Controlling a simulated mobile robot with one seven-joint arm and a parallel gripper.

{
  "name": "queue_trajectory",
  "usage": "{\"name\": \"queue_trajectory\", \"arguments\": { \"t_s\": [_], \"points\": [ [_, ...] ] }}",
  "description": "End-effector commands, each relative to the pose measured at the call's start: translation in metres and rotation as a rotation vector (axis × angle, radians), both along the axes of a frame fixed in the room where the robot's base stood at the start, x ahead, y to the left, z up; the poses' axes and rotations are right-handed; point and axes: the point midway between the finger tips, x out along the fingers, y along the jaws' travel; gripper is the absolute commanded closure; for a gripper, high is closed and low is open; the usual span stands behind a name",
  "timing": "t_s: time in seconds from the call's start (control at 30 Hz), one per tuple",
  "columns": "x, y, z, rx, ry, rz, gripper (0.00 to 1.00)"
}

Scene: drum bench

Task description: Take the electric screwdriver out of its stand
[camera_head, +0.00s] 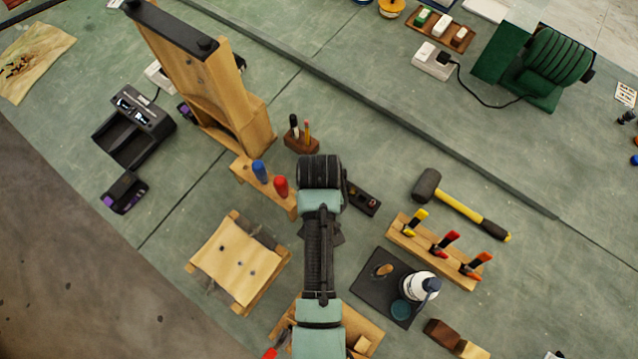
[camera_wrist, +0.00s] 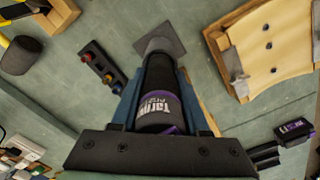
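The electric screwdriver (camera_wrist: 160,105), a black cylinder with a purple and white label, sits between the fingers of my gripper (camera_wrist: 163,80) in the wrist view. Both bluish fingers lie close along its sides with no clear gap, so the gripper looks shut on it. A grey square plate (camera_wrist: 172,47), apparently the stand's base, shows beyond its far end. I cannot tell whether that end is still seated in the stand. In the head view my arm hides the screwdriver and gripper; only dark edges of the plate (camera_head: 337,238) show beside the arm.
A wooden block with a blue and a red handle (camera_head: 264,186) is close left of my arm. A small dark tray (camera_head: 363,199) is close right. Further right are a clamp rack (camera_head: 435,252), a mallet (camera_head: 455,203) and a white bottle (camera_head: 418,285). A tall wooden frame (camera_head: 215,85) rises upper left.

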Motion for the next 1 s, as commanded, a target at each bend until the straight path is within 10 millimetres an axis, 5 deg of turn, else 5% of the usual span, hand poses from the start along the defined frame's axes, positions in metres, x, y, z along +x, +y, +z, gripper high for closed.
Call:
{"name": "queue_trajectory", "arguments": {
  "t_s": [0.2, 0.67, 1.0],
  "points": [
    [0.0, 0.0, 0.0, 0.0, 0.0, 0.0, 1.0],
    [0.001, 0.0, 0.004, 0.0, -0.003, 0.0, 1.0],
    [0.002, 0.0, 0.056, 0.0, -0.008, 0.0, 1.0]
  ]
}}
